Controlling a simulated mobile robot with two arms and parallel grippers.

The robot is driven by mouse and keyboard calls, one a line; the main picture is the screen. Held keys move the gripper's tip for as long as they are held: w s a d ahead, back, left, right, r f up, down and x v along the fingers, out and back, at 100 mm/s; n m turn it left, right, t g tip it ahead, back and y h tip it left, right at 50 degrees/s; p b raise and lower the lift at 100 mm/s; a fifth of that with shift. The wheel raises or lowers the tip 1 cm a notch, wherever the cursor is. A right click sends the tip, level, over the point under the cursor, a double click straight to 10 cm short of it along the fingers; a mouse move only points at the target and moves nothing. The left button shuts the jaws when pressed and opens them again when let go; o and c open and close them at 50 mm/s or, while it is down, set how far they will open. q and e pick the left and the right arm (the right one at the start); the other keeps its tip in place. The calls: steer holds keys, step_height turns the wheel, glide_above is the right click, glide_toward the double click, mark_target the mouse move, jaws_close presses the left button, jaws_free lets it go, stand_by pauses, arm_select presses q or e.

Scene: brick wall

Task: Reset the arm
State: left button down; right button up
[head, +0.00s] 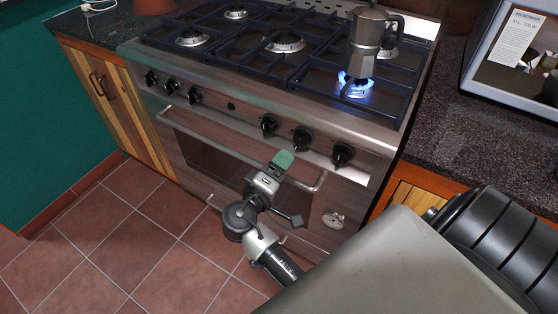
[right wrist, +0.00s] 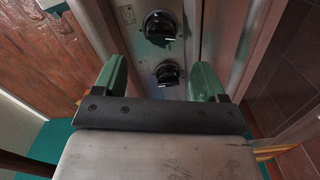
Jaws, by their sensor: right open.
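My right gripper (head: 283,160) is in front of the stove's front panel in the head view, close below the row of black knobs. Its green fingers also show in the right wrist view (right wrist: 161,75), spread apart with nothing held between them. Two black knobs, one of them the upper knob (right wrist: 160,27), show ahead of the open jaws. The forearm of my right arm reaches up from below, in front of the oven door. My left gripper is not in view.
A metal moka pot (head: 371,42) stands on the front right burner of the stove (head: 290,95), over a lit blue flame (head: 356,88). The oven handle (head: 225,138) runs behind my gripper. A microwave (head: 515,55) sits on the dark counter (head: 440,120) at right. Tiled floor (head: 130,245) is clear at left.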

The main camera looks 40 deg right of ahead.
steer(key=s+a+f+n+y+p, duration=0.25)
steer(key=f+y, duration=0.25)
steer(key=f, duration=0.8)
steer(key=s+a+f+n+y+p, duration=0.25)
steer(key=f+n+y, duration=0.2)
steer(key=f, duration=0.85)
arm_select(q)
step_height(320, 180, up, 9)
steer(key=p, duration=0.3)
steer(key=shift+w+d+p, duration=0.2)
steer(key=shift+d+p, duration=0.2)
arm_select(e)
steer(key=s+f+m+g+y, duration=0.2)
steer(key=s+f, duration=0.2)
steer(key=s, duration=0.6)
steer(key=s+f+m+g+y, duration=0.2)
steer(key=s+f, duration=0.3)
steer(key=s, duration=0.5)
steer(key=s+f+m+g+y, duration=0.2)
steer(key=s+f, duration=0.3)
steer(key=s, duration=0.6)
steer(key=shift+f+y, duration=0.15)
steer(key=shift+y, duration=0.4)
